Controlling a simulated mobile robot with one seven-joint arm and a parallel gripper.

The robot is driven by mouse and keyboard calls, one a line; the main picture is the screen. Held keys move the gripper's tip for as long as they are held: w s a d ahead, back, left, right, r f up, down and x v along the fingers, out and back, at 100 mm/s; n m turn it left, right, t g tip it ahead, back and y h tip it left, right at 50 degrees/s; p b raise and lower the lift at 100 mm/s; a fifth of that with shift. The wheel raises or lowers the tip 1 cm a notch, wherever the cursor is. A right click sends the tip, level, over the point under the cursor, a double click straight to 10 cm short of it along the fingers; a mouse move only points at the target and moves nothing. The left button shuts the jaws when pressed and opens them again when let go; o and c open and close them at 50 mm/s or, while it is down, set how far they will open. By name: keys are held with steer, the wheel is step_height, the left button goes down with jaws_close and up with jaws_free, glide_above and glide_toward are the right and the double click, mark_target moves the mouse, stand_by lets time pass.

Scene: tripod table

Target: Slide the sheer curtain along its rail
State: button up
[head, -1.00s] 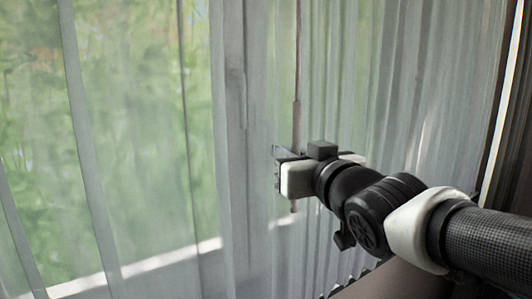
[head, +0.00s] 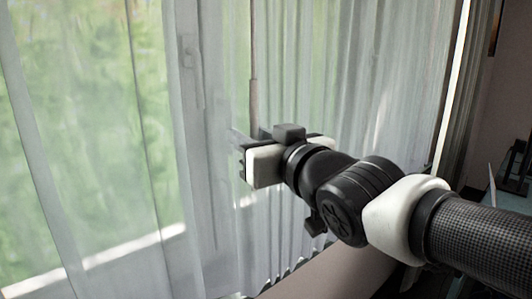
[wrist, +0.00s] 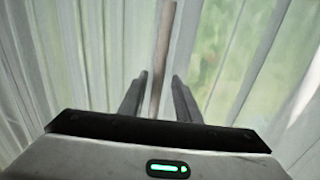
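The sheer curtain (head: 345,75) hangs in front of a window. It is in close pleats right of my gripper and flatter to the left, with green showing through. A thin wand with a thicker brownish lower part (head: 254,100) hangs upright against it. My gripper (head: 240,140) is at the wand's lower part. In the wrist view the wand (wrist: 162,60) passes between the two fingers (wrist: 158,95), which stand apart with a gap on each side of it. The wand's lower stretch is partly hidden behind the gripper. The rail is out of view.
A window frame with a handle (head: 190,60) shows through the curtain at left. A bright strip (head: 452,85) and dark edge stand at the curtain's right. A dark object on a bluish surface (head: 510,180) is at the far right. A pale wall lies below the curtain.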

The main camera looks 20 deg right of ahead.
steer(key=s+d+b, duration=0.1)
steer(key=s+d, duration=0.1)
steer(key=s, duration=1.2)
